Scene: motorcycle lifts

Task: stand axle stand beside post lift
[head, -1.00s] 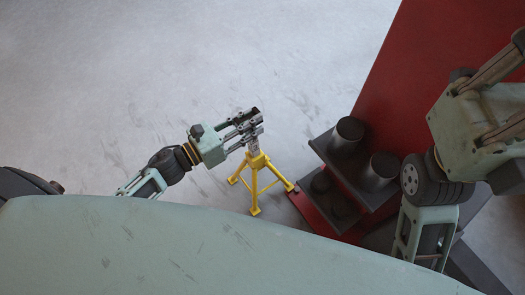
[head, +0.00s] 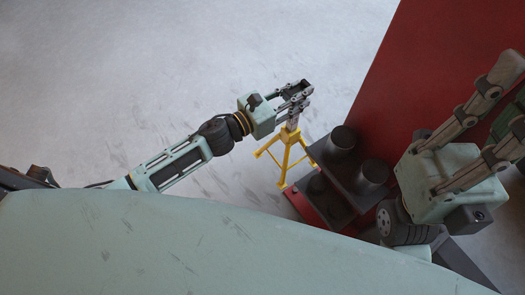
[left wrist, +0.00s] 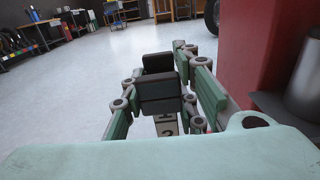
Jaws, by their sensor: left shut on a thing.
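The axle stand (head: 288,149) is yellow, with splayed legs and a grey post on top. It is upright in the head view, left of the post lift. My left gripper (head: 296,98) is shut on the stand's grey top. I cannot tell whether the stand's feet touch the floor. My right gripper (head: 512,98) is open, partly cut off at the right edge.
Dark round pads (head: 341,139) on dark brackets lie at the lift's foot, close to the stand's right legs. Open grey floor (head: 150,80) spreads left and behind. In the left wrist view, a workbench (left wrist: 40,22) and shelves stand far off along the wall.

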